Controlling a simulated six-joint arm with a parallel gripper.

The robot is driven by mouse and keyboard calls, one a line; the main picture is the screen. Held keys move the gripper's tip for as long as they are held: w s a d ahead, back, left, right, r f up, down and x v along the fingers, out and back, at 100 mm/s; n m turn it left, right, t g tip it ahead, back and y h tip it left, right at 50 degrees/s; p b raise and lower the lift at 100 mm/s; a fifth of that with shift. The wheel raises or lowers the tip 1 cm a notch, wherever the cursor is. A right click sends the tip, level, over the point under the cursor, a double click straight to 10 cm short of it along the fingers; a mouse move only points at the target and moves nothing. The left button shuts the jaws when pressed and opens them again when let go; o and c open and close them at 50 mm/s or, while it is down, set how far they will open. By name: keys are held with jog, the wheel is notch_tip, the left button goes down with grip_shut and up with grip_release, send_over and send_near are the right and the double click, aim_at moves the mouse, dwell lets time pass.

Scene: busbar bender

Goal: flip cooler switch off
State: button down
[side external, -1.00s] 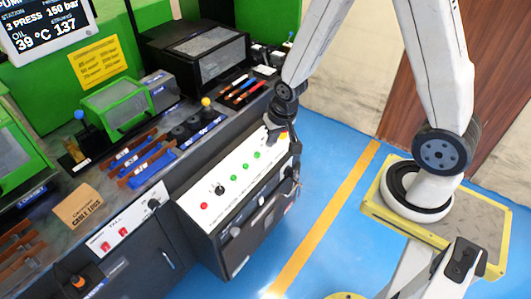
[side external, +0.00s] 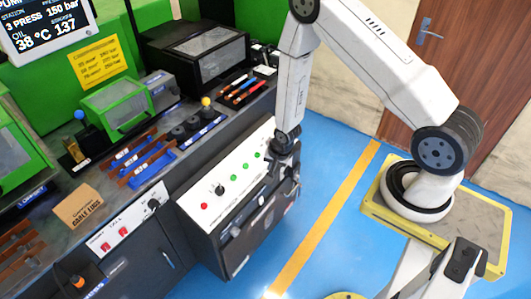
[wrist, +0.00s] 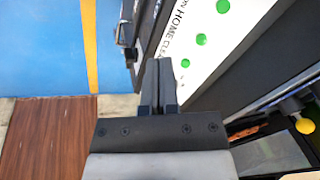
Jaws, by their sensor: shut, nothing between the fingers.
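My gripper (side external: 274,170) is shut and empty, pointing down at the right end of the white sloped control panel (side external: 222,196). In the wrist view its two fingers (wrist: 158,68) are together beside the panel's edge. The panel carries a red button (side external: 204,206), a black knob (side external: 220,190) and green buttons (side external: 233,178). Two red rocker switches (side external: 122,232) sit on a smaller white panel to the left. I cannot tell which control is the cooler switch; the labels are too small to read. My gripper hides part of the panel's right end. Contact cannot be told.
The dark cabinet front (side external: 250,228) below the panel has handles and fittings. Blue floor (side external: 325,170) with a yellow stripe is open to the right.

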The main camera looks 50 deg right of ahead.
aim_at(261, 200)
jog(key=s+f+m, duration=0.4)
jog(key=f+m, duration=0.1)
jog(key=f, duration=0.8)
jog(key=shift+d, duration=0.45)
jog(key=shift+s, duration=0.1)
jog(key=shift+w+f, duration=1.15)
jog(key=shift+f, duration=0.55)
jog(key=shift+w+f, duration=1.15)
jog(key=shift+f, duration=0.5)
jog(key=shift+w+f, duration=1.15)
jog(key=shift+f, duration=0.55)
jog(key=shift+t, duration=0.3)
